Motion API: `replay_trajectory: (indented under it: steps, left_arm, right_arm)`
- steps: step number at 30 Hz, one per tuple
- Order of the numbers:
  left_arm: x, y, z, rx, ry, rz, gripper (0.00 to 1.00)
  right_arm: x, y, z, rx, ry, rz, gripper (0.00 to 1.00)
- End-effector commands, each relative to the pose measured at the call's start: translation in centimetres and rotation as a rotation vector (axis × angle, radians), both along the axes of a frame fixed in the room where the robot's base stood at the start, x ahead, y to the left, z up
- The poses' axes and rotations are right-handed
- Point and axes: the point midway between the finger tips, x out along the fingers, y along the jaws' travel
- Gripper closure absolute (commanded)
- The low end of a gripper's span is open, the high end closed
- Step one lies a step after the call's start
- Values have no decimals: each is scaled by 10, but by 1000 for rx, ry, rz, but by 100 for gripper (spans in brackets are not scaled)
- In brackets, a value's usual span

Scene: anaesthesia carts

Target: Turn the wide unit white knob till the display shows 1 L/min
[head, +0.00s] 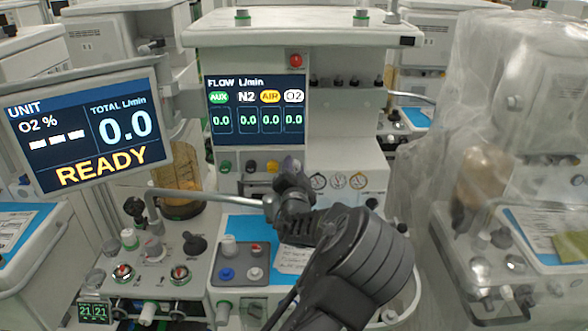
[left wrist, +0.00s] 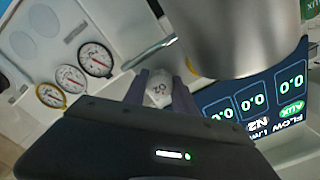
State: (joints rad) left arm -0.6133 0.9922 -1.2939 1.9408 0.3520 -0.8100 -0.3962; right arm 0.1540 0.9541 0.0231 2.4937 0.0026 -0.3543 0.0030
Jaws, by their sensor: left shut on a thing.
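The wide unit (head: 290,37) stands in the middle of the head view. Its flow display (head: 255,110) reads 0.0 under AUX, N2, AIR and O2. Below it sit a green knob (head: 224,166), a dark knob (head: 249,167) and a yellow knob (head: 272,166) in a row. My left gripper (head: 291,172) is at the right end of this row and hides most of the white knob. In the left wrist view, the white knob (left wrist: 159,94), marked O2, sits between the two fingers of my left gripper (left wrist: 161,88), which is shut on it. My right gripper is not in view.
A tilted screen (head: 90,130) at left reads total 0.0 L/min and READY. A metal bar (head: 205,197) crosses in front of the unit. Gauges (head: 338,181) sit right of the gripper. A plastic-covered cart (head: 500,120) stands at right.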

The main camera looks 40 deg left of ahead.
Motion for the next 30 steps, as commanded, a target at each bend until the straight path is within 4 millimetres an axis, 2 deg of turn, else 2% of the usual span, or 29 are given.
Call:
replay_trajectory:
  steps: [4,17,30]
  left_arm:
    - [0,0,0,0,0,0,100]
    - [0,0,-1,-28,-21,0,100]
    - [0,0,-4,-238,-182,1,100]
  right_arm:
    - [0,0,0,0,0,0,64]
    - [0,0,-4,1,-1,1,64]
    - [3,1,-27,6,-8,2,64]
